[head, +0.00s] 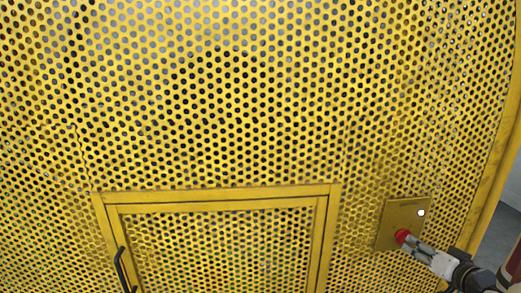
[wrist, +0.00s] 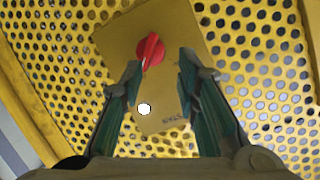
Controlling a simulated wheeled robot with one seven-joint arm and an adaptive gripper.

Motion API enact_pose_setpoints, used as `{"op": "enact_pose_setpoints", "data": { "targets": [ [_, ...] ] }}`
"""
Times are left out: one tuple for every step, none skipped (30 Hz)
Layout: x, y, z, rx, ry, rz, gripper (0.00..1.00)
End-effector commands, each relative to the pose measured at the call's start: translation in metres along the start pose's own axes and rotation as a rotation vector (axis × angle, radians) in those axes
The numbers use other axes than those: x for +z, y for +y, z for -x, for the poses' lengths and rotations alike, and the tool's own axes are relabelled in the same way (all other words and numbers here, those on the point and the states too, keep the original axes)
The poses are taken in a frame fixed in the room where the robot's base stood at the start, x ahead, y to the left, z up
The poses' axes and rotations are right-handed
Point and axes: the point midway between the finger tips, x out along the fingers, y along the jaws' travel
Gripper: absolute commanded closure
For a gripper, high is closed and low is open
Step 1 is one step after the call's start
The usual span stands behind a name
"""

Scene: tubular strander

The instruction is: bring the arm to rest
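My gripper (head: 416,245) is at the lower right of the head view, in front of a plain yellow plate (head: 408,212) on the perforated guard. A red knob (head: 402,236) on that plate is right by the fingertips. In the wrist view my gripper (wrist: 160,62) has its two fingers apart. The red knob (wrist: 150,50) shows between and just beyond the tips, nearer the left finger. I cannot tell whether that finger touches it. A white round spot (wrist: 144,108) is also on the plate (wrist: 120,30).
The yellow perforated guard (head: 220,110) fills most of the head view. A framed door (head: 215,193) with a black handle (head: 123,268) is at the lower left and middle. Grey floor (head: 496,235) shows at the far right, beyond the guard's edge.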

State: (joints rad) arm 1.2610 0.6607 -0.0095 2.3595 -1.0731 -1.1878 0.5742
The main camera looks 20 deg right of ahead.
Motion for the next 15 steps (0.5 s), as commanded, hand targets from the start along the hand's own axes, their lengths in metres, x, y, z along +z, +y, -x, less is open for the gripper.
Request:
{"op": "enact_pose_setpoints", "data": {
  "targets": [
    [-0.014, -0.017, -0.006, 0.029, -0.038, 0.074, 0.71],
    [-0.020, -0.024, -0.009, 0.052, -0.062, 0.110, 0.71],
    [-0.027, -0.034, -0.013, 0.082, -0.091, 0.157, 0.71],
    [-0.032, -0.041, -0.014, 0.104, -0.112, 0.189, 0.71],
    [-0.037, -0.049, -0.015, 0.126, -0.132, 0.221, 0.71],
    [-0.044, -0.060, -0.015, 0.153, -0.156, 0.260, 0.71],
    [-0.049, -0.069, -0.014, 0.173, -0.174, 0.288, 0.71],
    [-0.053, -0.079, -0.013, 0.192, -0.191, 0.313, 0.71],
    [-0.059, -0.091, -0.010, 0.217, -0.214, 0.344, 0.71],
    [-0.063, -0.101, -0.007, 0.234, -0.230, 0.365, 0.71],
    [-0.067, -0.111, -0.003, 0.250, -0.245, 0.386, 0.71],
    [-0.071, -0.125, 0.002, 0.270, -0.266, 0.410, 0.71],
    [-0.074, -0.136, 0.007, 0.283, -0.281, 0.427, 0.71],
    [-0.076, -0.146, 0.013, 0.295, -0.298, 0.440, 0.71],
    [-0.078, -0.161, 0.021, 0.309, -0.318, 0.458, 0.71]
  ]
}}
